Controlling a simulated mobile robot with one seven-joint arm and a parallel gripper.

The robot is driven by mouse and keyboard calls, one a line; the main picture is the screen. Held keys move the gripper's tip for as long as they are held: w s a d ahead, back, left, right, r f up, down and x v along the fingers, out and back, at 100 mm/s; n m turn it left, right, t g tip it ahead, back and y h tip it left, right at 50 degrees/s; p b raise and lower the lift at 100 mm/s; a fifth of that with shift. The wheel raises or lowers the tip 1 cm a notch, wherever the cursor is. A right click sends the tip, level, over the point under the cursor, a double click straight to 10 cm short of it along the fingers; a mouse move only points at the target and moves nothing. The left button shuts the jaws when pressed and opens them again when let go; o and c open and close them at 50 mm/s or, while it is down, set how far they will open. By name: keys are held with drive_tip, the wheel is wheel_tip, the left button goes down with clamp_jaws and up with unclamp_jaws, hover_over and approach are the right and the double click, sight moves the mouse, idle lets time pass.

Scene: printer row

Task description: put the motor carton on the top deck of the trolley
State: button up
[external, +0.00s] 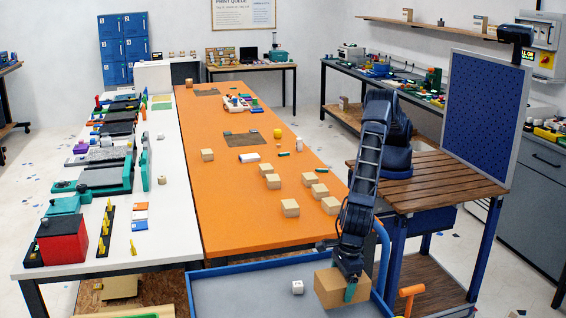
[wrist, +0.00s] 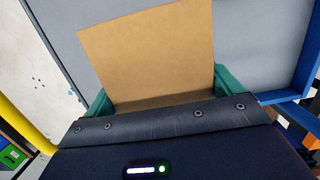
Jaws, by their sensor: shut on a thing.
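The motor carton, a plain brown box (external: 329,289), is at the lower right in the external view, at the right part of the trolley. My gripper (external: 350,290) reaches down onto it and is shut on it, with a green finger visible against its side. In the wrist view the carton (wrist: 150,50) sits between the two green fingers of my gripper (wrist: 162,95). The trolley's grey top deck (external: 245,292) with its blue rim lies under and around the carton. I cannot tell whether the carton touches the deck.
The orange table (external: 225,215) behind the trolley holds several small cartons. A slatted wooden bench (external: 440,182) with a blue pegboard is at the right. The deck's left part is clear.

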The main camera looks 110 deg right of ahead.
drive_tip(key=shift+f, duration=2.3)
drive_tip(key=shift+f, duration=0.15)
drive_tip(key=o, duration=1.2)
drive_tip(key=shift+c, duration=0.2)
drive_tip(key=r, duration=0.4)
drive_tip(key=s+r, duration=0.1)
drive_tip(key=r, duration=0.3)
drive_tip(key=s+r, duration=0.1)
drive_tip(key=r, duration=0.3)
drive_tip(key=shift+w+r, duration=0.1)
